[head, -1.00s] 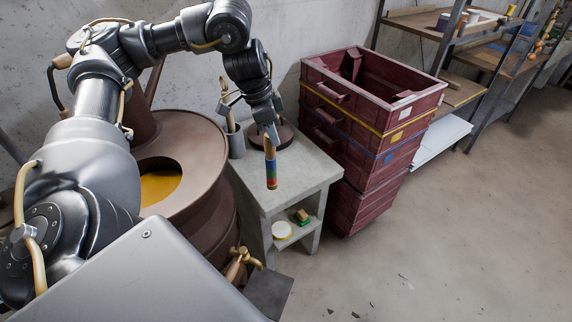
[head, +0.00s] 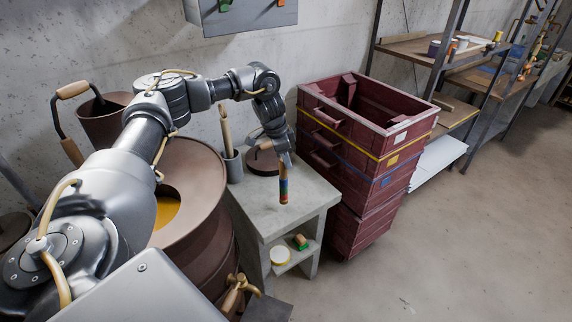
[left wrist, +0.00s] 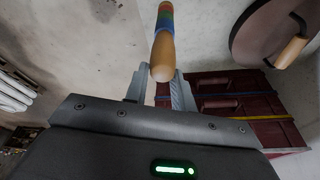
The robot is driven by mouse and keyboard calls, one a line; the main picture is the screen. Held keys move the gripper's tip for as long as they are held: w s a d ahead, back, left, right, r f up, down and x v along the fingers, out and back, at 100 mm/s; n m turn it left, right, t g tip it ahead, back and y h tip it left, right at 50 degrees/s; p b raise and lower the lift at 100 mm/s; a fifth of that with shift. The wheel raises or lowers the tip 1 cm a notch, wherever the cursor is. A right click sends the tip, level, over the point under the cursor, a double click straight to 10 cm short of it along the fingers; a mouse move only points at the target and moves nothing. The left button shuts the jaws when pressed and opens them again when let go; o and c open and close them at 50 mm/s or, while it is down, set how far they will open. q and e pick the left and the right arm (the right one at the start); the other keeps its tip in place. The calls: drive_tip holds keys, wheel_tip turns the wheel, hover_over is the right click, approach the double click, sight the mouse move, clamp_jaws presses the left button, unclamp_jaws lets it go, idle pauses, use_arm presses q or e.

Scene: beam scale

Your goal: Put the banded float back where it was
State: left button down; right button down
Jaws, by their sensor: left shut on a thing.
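The banded float (head: 284,188) is a slim wooden piece with a tan end and red, green and blue bands. It hangs nearly upright above the grey concrete stand (head: 302,208) in the head view. My left gripper (head: 283,158) is shut on its upper, tan end. In the left wrist view the float (left wrist: 164,48) stands out from between the two fingers of the left gripper (left wrist: 160,88), its rounded tan end towards the camera. A gap between its lower end and the stand is hard to judge. My right gripper is not in view.
The stand also bears a grey cup (head: 234,167) with sticks and a round brown lid (head: 262,162). Stacked maroon crates (head: 352,150) stand close on the right, a brown drum (head: 205,180) on the left. A grey panel (head: 245,18) hangs on the wall. Floor at right is clear.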

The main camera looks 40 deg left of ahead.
use_arm(q)
drive_tip(key=f, duration=0.2)
drive_tip(key=f+p, duration=0.1)
drive_tip(key=shift+w+a+f, duration=0.15)
drive_tip(key=shift+w, duration=0.1)
drive_tip(key=shift+f, duration=0.15)
drive_tip(key=shift+f, duration=0.15)
drive_tip(key=c, duration=1.2)
unclamp_jaws()
drive_tip(key=shift+o, duration=0.2)
drive_tip(key=b+v, duration=0.2)
drive_tip(key=v, duration=1)
